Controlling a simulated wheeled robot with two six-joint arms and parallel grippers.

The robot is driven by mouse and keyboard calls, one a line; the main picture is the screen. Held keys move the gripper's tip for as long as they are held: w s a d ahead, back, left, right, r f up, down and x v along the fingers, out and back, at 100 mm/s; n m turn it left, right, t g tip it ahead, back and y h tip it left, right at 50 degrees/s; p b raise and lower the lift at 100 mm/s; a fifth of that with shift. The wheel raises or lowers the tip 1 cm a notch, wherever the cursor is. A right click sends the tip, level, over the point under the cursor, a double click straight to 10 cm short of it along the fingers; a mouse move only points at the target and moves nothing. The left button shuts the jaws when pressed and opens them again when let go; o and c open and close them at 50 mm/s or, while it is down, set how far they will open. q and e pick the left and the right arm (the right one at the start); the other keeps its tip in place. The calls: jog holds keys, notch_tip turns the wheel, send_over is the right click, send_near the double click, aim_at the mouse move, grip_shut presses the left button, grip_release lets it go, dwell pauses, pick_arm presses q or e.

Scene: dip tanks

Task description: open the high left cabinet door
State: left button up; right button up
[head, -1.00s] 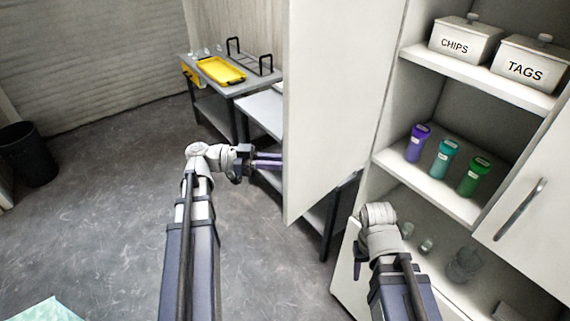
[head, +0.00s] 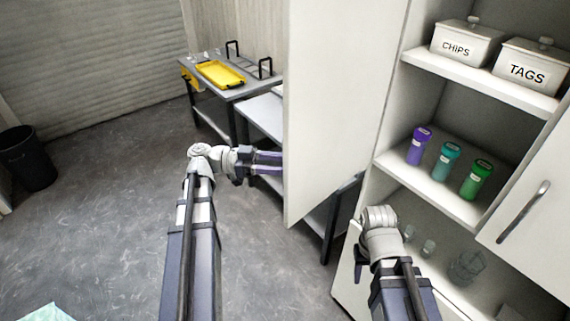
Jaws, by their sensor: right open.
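The high left cabinet door (head: 335,110) is a tall pale panel. It stands swung out from the cabinet, and the shelves to its right are exposed. My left gripper (head: 268,162) is at the door's left edge. Its two dark fingers reach behind that edge, so their tips are hidden. My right gripper (head: 361,257) is open, low in front of the cabinet and below the door's bottom edge. It is small and partly hidden by its own wrist. I see nothing in it.
White boxes marked CHIPS (head: 467,43) and TAGS (head: 530,71) stand on the upper shelf. Purple (head: 419,146), teal (head: 446,161) and green (head: 475,180) containers stand below. A grey table (head: 250,86) holds a yellow tray (head: 220,74).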

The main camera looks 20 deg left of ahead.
pick_arm(q)
jog(key=shift+a, duration=0.1)
jog(key=v, duration=0.7)
jog(key=shift+a, duration=0.3)
jog(key=shift+s, duration=0.1)
